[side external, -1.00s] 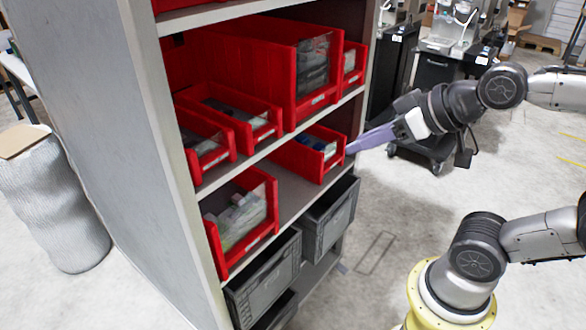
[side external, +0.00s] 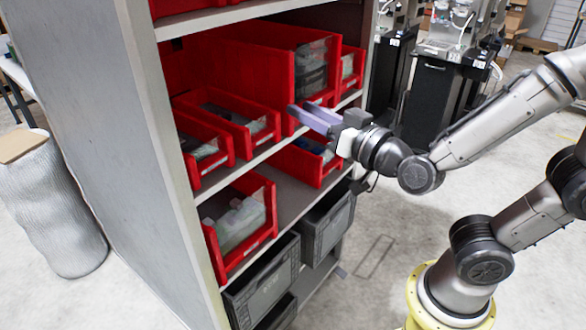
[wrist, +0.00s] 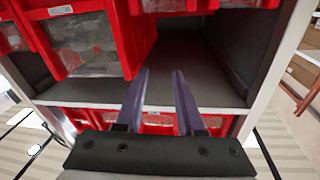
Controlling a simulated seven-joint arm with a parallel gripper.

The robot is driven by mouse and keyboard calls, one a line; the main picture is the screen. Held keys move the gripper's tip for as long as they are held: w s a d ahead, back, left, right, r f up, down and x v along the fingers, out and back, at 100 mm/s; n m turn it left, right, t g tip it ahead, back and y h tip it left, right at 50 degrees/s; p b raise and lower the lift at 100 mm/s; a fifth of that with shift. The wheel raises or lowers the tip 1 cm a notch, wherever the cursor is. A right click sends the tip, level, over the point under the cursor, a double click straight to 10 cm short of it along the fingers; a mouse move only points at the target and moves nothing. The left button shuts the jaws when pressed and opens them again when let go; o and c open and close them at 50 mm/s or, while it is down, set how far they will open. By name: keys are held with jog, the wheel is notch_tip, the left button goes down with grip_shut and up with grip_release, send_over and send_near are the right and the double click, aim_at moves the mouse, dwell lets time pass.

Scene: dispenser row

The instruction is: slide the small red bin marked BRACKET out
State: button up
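Several red bins with small white labels stand on the shelves, but no label is legible, so I cannot tell which is marked BRACKET. Small red bins on the upper shelf include a left one (side external: 207,160), one beside it (side external: 243,130) and a far right one (side external: 352,70). Another red bin (side external: 302,164) is on the shelf below, partly hidden by my gripper. My gripper (side external: 304,112) is in front of the tall red bin on the upper shelf. In the wrist view my gripper (wrist: 159,78) has its two purple fingers apart with nothing between them.
The tall red bin (side external: 268,62) has a clear front window. A larger red bin (side external: 222,268) sits at the lower left. Grey crates (side external: 265,285) are below. The grey cabinet side wall (side external: 120,180) bounds the shelves. Bare shelf (wrist: 188,75) shows between the fingers in the wrist view.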

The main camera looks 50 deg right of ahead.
aim_at(230, 141)
jog(key=s+a+f+n+y, duration=0.2)
jog(key=a+f+n+y, duration=0.1)
jog(key=a+f, duration=0.4)
jog(key=shift+s+a+n, duration=0.15)
jog(key=shift+n, duration=0.25)
jog(key=shift+f, duration=0.1)
jog(key=w, duration=1.3)
jog(key=shift+w+a, duration=0.1)
jog(key=shift+w, duration=0.3)
grip_shut()
dwell(0.7)
